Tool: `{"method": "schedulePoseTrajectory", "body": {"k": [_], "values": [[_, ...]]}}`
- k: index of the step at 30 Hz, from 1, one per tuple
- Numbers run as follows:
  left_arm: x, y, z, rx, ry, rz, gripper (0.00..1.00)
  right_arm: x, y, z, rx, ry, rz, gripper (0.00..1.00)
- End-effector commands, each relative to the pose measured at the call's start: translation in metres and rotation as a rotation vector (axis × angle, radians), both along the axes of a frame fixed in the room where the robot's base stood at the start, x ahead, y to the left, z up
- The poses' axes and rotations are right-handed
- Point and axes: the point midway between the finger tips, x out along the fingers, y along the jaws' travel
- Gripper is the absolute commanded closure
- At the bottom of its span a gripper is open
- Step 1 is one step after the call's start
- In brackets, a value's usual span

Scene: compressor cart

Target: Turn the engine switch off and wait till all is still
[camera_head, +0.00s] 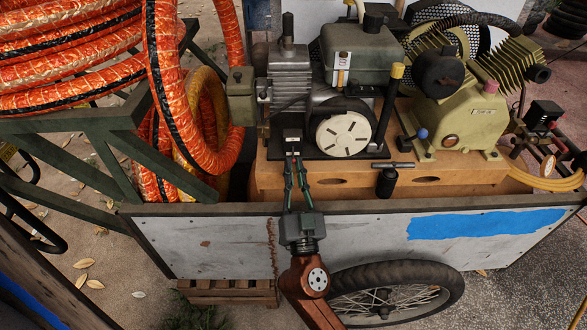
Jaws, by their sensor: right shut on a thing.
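The engine (367,52) stands on the cart, with a grey tank and a round pale recoil cover (343,135). My right gripper (292,154) reaches up from the bottom over the cart's side wall. Its fingers are close together with their tips at the box, shut on the switch. The tips hide most of the switch, so its position cannot be told. My left gripper is out of view.
Orange hose coils (70,60) hang at the left on a green frame.

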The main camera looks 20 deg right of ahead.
Motion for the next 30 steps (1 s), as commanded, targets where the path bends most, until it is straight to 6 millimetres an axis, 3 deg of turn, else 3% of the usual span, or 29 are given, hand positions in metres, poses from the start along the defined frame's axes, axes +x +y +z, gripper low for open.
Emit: {"method": "schedulePoseTrajectory", "body": {"k": [9,19,23,30], "values": [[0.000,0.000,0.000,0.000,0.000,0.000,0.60,0.000,0.001,-0.001,0.000,0.001,0.001,0.72],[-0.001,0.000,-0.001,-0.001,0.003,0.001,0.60,-0.004,0.002,-0.003,0.002,0.003,0.001,0.72],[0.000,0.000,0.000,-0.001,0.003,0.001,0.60,-0.019,0.006,-0.010,0.003,0.004,0.001,0.72],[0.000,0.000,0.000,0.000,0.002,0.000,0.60,-0.064,0.020,-0.029,0.003,0.006,0.001,0.72]]}}
